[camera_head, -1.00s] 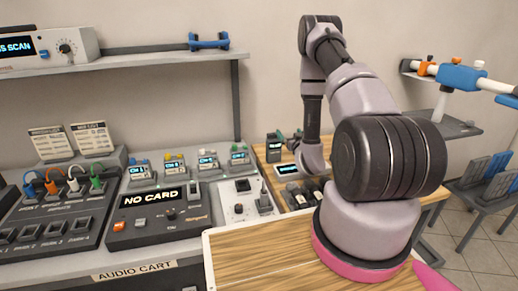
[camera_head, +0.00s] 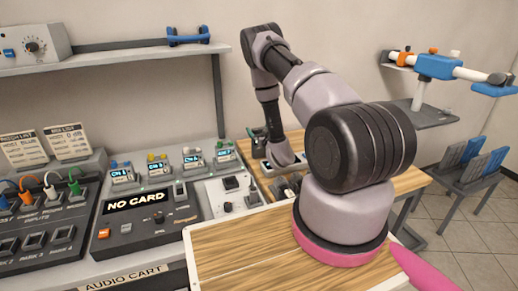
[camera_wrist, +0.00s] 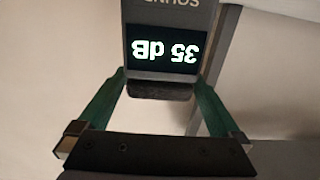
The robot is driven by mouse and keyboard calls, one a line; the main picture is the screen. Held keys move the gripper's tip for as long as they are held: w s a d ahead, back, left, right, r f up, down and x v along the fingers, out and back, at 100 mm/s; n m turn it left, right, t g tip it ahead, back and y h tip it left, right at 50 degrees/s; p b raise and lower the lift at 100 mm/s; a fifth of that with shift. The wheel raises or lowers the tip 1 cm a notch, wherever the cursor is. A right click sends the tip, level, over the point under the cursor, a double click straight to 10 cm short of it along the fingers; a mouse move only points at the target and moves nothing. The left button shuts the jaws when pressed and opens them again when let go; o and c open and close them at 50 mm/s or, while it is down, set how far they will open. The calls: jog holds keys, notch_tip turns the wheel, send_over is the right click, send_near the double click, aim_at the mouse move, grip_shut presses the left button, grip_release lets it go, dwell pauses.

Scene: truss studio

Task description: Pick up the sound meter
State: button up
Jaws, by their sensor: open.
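The sound meter (camera_wrist: 160,14) is a dark grey box with a black screen reading "35 dB", upside down in the wrist view. My gripper (camera_wrist: 160,84) is open, with one green finger on each side of the meter's near end in that view. I cannot tell whether either finger touches it. In the head view a small dark upright device (camera_head: 257,141), seemingly the meter, stands at the back of the wooden bench, just left of my wrist. My gripper is mostly hidden there.
The audio cart (camera_head: 125,279) at left holds a "NO CARD" console (camera_head: 125,230). A wall shelf (camera_head: 120,58) hangs above. A clamp stand (camera_head: 419,95) is at right.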

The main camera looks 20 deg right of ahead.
jog(key=shift+w, duration=1.3)
grip_shut()
